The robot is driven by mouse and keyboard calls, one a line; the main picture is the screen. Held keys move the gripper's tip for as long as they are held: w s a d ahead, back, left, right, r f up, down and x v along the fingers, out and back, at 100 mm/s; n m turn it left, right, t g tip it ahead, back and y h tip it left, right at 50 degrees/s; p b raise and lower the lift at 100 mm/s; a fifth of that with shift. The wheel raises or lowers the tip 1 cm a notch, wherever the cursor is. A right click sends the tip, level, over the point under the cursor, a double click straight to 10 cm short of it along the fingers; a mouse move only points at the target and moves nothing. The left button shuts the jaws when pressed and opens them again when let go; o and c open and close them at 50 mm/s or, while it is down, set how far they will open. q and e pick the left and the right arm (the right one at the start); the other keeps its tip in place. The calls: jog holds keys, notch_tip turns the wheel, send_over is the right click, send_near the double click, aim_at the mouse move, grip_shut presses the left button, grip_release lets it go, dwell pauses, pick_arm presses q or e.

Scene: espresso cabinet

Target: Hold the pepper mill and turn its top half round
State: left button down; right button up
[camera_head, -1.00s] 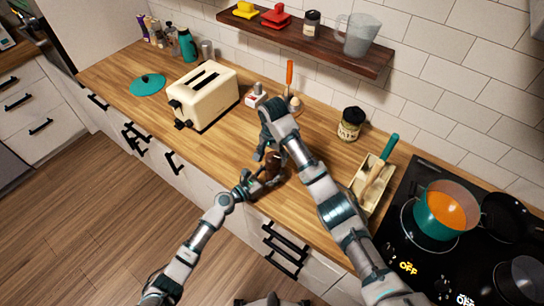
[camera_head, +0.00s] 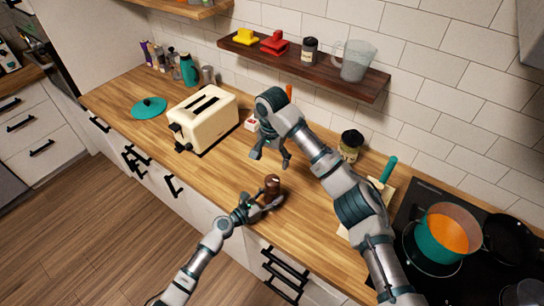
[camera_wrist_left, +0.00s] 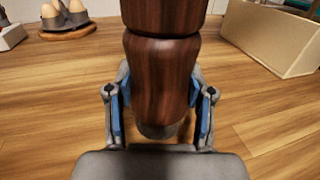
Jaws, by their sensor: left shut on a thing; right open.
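The pepper mill (camera_head: 272,184) is dark brown wood and stands about upright over the front part of the counter. My left gripper (camera_head: 262,203) is shut on its lower half from the front. In the left wrist view the pepper mill (camera_wrist_left: 160,65) fills the middle, with a seam between its top and lower halves, and the fingers of my left gripper (camera_wrist_left: 160,110) press on both sides below that seam. The mill's upper end is cut off there. My right gripper (camera_head: 269,158) is open and empty, above and behind the mill, apart from it.
A cream toaster (camera_head: 205,118) stands to the left on the wooden counter. A dark-lidded jar (camera_head: 350,145) is at the back right. The stove with an orange-filled pot (camera_head: 440,232) is at the right. A wall shelf (camera_head: 300,62) hangs behind. Counter between toaster and mill is clear.

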pick_arm(q)
jog(key=shift+a, duration=0.1)
pick_arm(e)
jog(key=shift+r, duration=0.45)
pick_arm(q)
jog(key=shift+c, duration=1.7)
grip_release()
jog(key=shift+w, duration=0.1)
pick_arm(e)
jog(key=shift+a, duration=0.1)
pick_arm(q)
jog(key=v, duration=1.2)
jog(key=shift+a, duration=0.1)
